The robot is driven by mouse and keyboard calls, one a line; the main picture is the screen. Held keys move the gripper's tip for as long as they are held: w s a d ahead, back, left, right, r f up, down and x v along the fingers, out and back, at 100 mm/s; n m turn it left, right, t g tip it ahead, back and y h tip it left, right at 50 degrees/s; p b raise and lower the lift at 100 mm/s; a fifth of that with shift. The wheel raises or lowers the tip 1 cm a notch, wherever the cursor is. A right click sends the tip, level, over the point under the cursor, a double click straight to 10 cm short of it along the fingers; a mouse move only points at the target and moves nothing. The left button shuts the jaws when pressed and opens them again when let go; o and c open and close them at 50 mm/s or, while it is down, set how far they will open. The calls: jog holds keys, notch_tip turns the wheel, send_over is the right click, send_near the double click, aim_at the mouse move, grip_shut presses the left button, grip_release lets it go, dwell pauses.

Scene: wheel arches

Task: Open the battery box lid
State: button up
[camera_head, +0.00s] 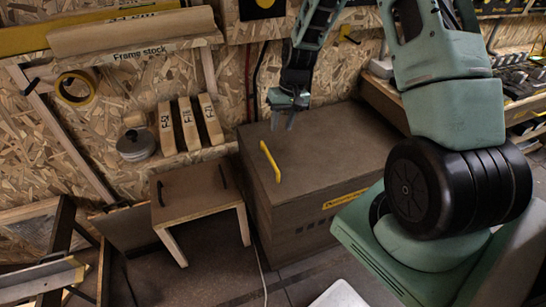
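The battery box (300,212) is a large brown box standing against the chipboard wall. Its flat brown lid (325,150) is down. A yellow handle (270,161) stands on the lid near its left edge. My gripper (283,123) is above the far left part of the lid, pointing down, apart from the handle and behind it in the picture. Two grey fingers show with a small gap between them, and nothing is seen between them. The right part of the box is hidden behind my own arm and body.
A low brown stool-like table (197,190) with dark handles stands left of the box. Labelled wood pieces (190,122) and a round tin (136,144) sit on a wall shelf. A workbench with parts (520,85) is at right. A pale cable (260,262) lies on the floor.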

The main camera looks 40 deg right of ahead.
aim_at(273, 161)
jog(key=a+f, duration=0.1)
jog(key=f, duration=0.8)
jog(key=a+f, duration=0.1)
jog(key=f, duration=0.3)
jog(key=shift+w+a+f, duration=0.15)
jog(key=shift+w+a, duration=0.15)
jog(key=shift+w, duration=0.05)
grip_shut()
